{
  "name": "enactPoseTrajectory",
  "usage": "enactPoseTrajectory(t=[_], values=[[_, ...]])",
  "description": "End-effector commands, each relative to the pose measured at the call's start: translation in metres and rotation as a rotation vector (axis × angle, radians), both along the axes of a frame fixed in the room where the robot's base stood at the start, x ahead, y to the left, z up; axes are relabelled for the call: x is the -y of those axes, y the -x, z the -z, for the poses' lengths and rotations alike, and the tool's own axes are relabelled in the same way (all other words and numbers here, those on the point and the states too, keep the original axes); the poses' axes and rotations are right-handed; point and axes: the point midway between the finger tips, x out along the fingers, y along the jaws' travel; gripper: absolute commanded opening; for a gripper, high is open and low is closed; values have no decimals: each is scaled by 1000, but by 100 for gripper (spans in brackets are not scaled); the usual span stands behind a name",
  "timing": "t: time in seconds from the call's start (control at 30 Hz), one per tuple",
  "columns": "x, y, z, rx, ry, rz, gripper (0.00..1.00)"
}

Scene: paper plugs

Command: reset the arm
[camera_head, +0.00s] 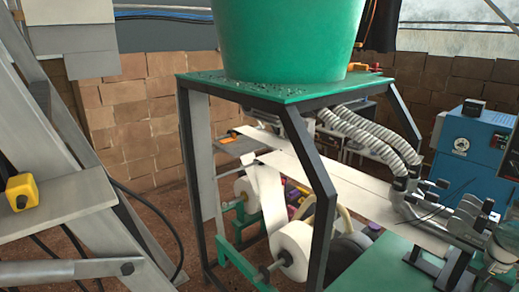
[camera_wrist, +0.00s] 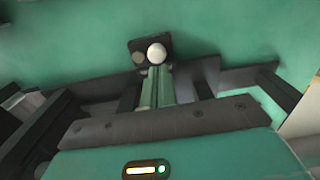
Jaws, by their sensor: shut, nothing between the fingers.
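In the wrist view my gripper (camera_wrist: 155,72) appears in the upper middle, its two narrow greenish fingers side by side and shut with nothing between them. They rise from a dark bolted bar, below which is a green panel with a small lit display. A dark block with a round white knob (camera_wrist: 156,53) shows at the finger ends; whether they touch it is unclear. Behind is a plain green surface (camera_wrist: 240,38). I cannot make out my gripper in the head view.
A green-topped frame (camera_head: 290,88) carries a large green tub (camera_head: 288,35). A white paper roll (camera_head: 293,245) hangs below, with paper strips near it. Corrugated hoses (camera_head: 360,135) and a blue cabinet (camera_head: 470,140) are at right; a grey ladder-like frame (camera_head: 60,140) is at left.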

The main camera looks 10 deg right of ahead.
Motion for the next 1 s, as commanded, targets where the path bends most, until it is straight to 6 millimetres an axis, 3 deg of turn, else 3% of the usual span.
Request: enactPoseTrajectory(t=[0.17, 0.3, 0.5, 0.77, 1.0], values=[[-50, -47, -45, -2, 49, -113, 0], [-117, -87, -91, 4, 102, -237, 0], [-221, -119, -146, 32, 173, -405, 0], [-352, -115, -196, 104, 247, -604, 0], [-456, -79, -219, 206, 286, -775, 0]])
